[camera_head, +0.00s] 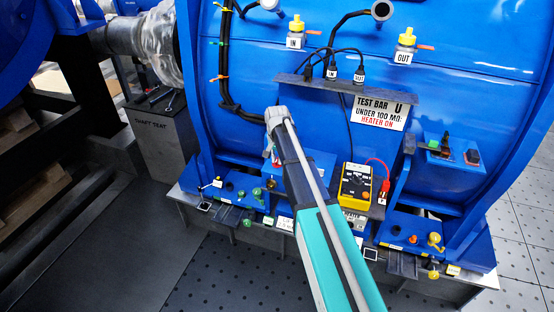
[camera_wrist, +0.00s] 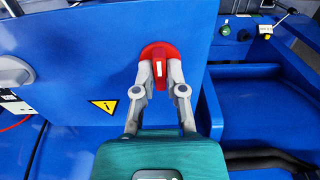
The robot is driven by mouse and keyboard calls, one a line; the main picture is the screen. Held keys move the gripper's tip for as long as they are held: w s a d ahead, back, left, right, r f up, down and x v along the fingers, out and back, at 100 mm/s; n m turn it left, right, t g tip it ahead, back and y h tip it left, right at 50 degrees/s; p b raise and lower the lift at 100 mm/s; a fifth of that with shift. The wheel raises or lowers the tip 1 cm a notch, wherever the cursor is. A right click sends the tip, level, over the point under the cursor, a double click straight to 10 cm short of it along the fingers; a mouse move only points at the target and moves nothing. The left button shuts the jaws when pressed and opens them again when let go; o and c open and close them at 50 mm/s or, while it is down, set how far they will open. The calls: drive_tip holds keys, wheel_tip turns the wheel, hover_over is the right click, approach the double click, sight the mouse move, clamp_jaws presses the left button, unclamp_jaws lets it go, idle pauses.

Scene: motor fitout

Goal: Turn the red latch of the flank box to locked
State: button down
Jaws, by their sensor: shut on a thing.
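In the wrist view, the red latch (camera_wrist: 158,52) is a round red knob with a handle and a white mark, set on the blue face of the flank box (camera_wrist: 100,65). Its handle hangs downward. My gripper (camera_wrist: 160,72) is shut on the latch handle, one finger on each side. In the head view, my gripper (camera_head: 277,145) reaches down to the blue motor housing. My arm hides most of the flank box there, and only a small bit of red shows beside the gripper.
A yellow meter (camera_head: 356,185) with a red lead stands right of my arm. A grey ledge (camera_head: 345,88) with black plugs and cables is above. A yellow warning triangle (camera_wrist: 103,106) is below left of the latch. Small knobs (camera_head: 245,194) line the base.

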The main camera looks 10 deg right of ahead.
drive_tip(key=c, duration=0.7)
unclamp_jaws()
drive_tip(key=shift+n, duration=0.5)
